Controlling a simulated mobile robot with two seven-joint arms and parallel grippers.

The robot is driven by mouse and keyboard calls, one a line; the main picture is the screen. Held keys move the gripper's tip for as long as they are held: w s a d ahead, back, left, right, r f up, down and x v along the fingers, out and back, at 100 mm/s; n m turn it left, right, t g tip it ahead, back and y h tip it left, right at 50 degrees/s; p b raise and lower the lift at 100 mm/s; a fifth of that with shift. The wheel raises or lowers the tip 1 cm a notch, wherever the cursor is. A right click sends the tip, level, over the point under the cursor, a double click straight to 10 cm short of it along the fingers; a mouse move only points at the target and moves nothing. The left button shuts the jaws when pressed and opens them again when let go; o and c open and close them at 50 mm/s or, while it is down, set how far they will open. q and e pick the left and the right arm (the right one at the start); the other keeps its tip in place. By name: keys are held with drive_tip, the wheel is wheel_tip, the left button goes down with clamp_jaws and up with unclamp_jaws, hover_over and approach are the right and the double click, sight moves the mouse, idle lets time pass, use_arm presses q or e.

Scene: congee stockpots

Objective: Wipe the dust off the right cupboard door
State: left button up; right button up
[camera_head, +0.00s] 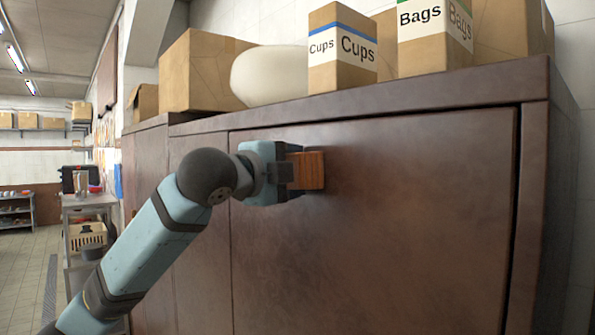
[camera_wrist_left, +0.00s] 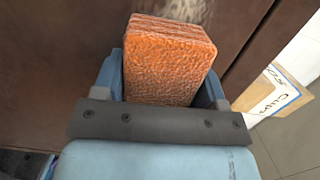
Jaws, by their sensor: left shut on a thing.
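The right cupboard door (camera_head: 410,220) is a broad reddish-brown panel, closed, with blotchy lighter marks. My left gripper (camera_head: 292,170) is at the upper left part of this door, shut on an orange-brown sponge block (camera_head: 309,170). The sponge's far end is at or very near the door; I cannot tell whether it presses on it. In the left wrist view the textured orange sponge (camera_wrist_left: 168,60) stands between the fingers. A pale dusty patch (camera_wrist_left: 190,10) shows on the brown surface just beyond it. My right gripper is not in view.
On the cupboard top stand a cardboard box (camera_head: 200,75), a rounded cream object (camera_head: 268,77), a Cups box (camera_head: 342,50) and a Bags box (camera_head: 435,35). Shelving with a basket (camera_head: 87,236) stands at the left. The floor (camera_head: 25,262) beyond is open.

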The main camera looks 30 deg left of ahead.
use_arm(q)
drive_tip(key=w+a, duration=0.3)
drive_tip(key=a, duration=0.5)
drive_tip(key=shift+w, duration=0.2)
idle(0.5)
drive_tip(key=shift+s+a, duration=0.1)
drive_tip(key=shift+a+v, duration=0.25)
drive_tip(key=shift+v, duration=1.2)
drive_tip(key=shift+a+v, duration=0.2)
drive_tip(key=shift+v, duration=1.25)
